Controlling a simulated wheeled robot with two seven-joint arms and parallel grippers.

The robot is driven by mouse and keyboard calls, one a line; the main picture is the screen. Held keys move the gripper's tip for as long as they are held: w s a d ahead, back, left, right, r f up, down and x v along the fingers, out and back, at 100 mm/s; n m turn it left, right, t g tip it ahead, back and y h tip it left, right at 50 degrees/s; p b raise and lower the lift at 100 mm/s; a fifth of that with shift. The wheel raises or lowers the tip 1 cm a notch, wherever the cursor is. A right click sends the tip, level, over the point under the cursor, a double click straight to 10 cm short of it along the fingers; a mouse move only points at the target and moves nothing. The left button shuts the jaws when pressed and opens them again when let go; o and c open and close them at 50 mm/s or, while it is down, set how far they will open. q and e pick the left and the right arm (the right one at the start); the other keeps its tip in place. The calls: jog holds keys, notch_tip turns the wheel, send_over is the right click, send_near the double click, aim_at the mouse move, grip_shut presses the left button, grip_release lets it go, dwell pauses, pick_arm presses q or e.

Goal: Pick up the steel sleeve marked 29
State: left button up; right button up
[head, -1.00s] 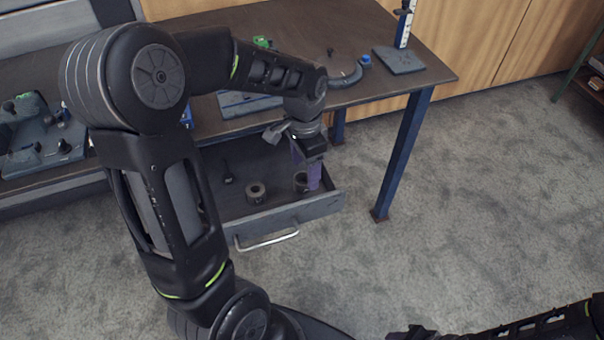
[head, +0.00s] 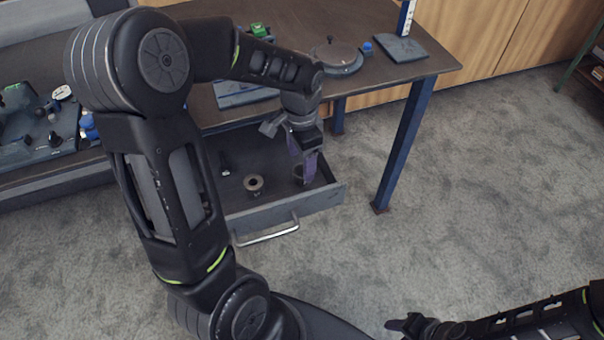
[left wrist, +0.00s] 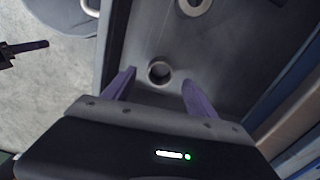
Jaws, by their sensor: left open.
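A short steel sleeve (head: 298,172) stands in the open drawer, partly hidden by my left gripper. In the left wrist view it shows as a ring with a dark bore (left wrist: 159,72), just beyond and between the purple fingers. My left gripper (head: 303,163) is open and points down over it, with nothing held. A second sleeve (head: 253,184) with a wider rim stands to the left in the drawer, and its ring (left wrist: 193,5) shows at the top of the wrist view. No number is readable on either. My right gripper (head: 405,325) is low at the bottom, its fingers unclear.
The drawer (head: 312,201) is pulled out under the workbench (head: 385,76), its front wall close to the nearer sleeve. A small dark part (head: 225,171) lies farther left in it. A round lidded object (head: 338,58) and a stand's base plate (head: 400,49) are on the bench.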

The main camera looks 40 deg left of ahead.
aim_at(302, 171)
pick_arm(q)
jog(key=shift+w+f, duration=0.15)
jog(key=shift+f, duration=2.45)
grip_shut()
